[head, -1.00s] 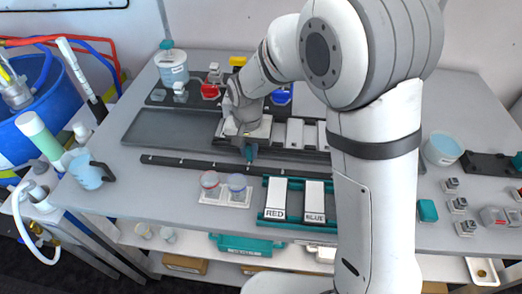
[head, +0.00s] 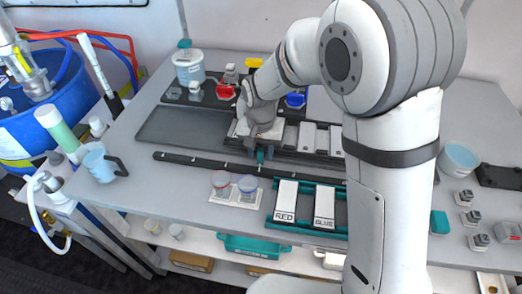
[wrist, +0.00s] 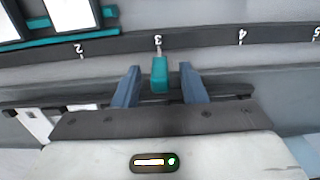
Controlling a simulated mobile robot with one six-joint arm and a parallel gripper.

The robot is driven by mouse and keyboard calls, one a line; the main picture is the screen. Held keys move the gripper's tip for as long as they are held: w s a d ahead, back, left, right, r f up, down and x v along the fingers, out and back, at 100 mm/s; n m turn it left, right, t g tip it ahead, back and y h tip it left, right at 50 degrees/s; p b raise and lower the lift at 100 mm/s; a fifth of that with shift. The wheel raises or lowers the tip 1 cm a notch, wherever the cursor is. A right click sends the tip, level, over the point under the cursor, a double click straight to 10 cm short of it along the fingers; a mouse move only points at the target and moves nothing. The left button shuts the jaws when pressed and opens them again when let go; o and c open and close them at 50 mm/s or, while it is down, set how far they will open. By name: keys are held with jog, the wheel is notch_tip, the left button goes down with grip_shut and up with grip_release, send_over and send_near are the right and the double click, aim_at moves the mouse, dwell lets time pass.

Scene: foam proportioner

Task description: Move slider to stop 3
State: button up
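The teal slider (wrist: 159,75) sits on the dark rail (wrist: 200,42) in the wrist view, in line with the mark 3 (wrist: 158,40). My gripper (wrist: 160,84) is open around it, with a blue finger on each side and a visible gap between each finger and the slider. In the head view the slider (head: 261,156) shows as a small teal piece at the rail (head: 200,162), just below my gripper (head: 252,143). My wrist hides part of the area behind it. The number marks are too small to read in the head view.
Marks 2 (wrist: 80,49) and 4 (wrist: 242,36) flank mark 3. A teal rack with RED (head: 286,200) and BLUE (head: 325,206) blocks stands in front of the rail, beside two small cups (head: 233,187). An empty dark tray (head: 190,128) lies behind the rail's left part.

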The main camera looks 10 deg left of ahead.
jog(key=shift+r+p, duration=0.45)
jog(key=shift+r, duration=0.25)
jog(key=r+p, duration=0.1)
jog(key=r, duration=0.1)
jog(key=w+r+p, duration=0.1)
jog(key=shift+a+r, duration=0.1)
jog(key=shift+r, duration=0.3)
jog(key=r+p, duration=0.1)
jog(key=s+r+p, duration=0.1)
jog(key=shift+s+r, duration=0.15)
jog(key=shift+r, duration=0.35)
jog(key=shift+w, duration=0.3)
jog(key=shift+s, duration=0.2)
jog(key=shift+w, duration=0.1)
